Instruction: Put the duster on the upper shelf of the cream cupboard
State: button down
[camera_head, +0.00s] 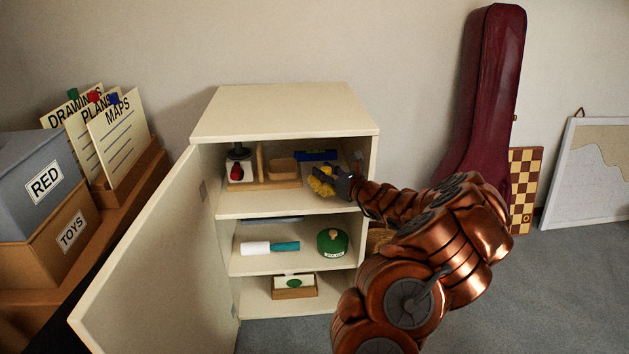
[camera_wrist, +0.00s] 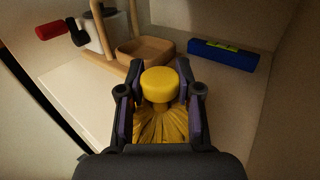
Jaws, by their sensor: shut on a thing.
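The cream cupboard (camera_head: 284,112) stands open against the wall, its door (camera_head: 140,262) swung out to the left. My gripper (camera_head: 325,181) is inside the upper compartment, at the right of the upper shelf (camera_head: 240,207). It is shut on the yellow duster (camera_wrist: 160,88), whose round yellow end and bristly part show between the fingers in the wrist view. I cannot tell whether the duster touches the shelf. In the wrist view, bare shelf surface (camera_wrist: 225,95) shows to the right of the gripper.
A blue level (camera_head: 316,155) lies at the back. The middle shelf holds a white and teal roller (camera_head: 270,247) and a green round tin (camera_head: 333,242). The right side wall is close.

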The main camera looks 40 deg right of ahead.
jog(key=shift+w+a, duration=0.1)
jog(key=shift+w, duration=0.1)
jog(key=f+b, duration=0.1)
jog(key=b, duration=0.1)
jog(key=w+f+b, duration=0.1)
jog(key=f+b, duration=0.1)
jog(key=shift+f, duration=0.3)
jog(key=shift+r, duration=0.1)
jog(key=c, duration=0.8)
grip_release()
jog(key=shift+f, duration=0.2)
jog(key=shift+r, duration=0.1)
jog(key=shift+s+r, duration=0.15)
jog(key=shift+s+p, duration=1.35)
jog(key=shift+s, duration=2.2)
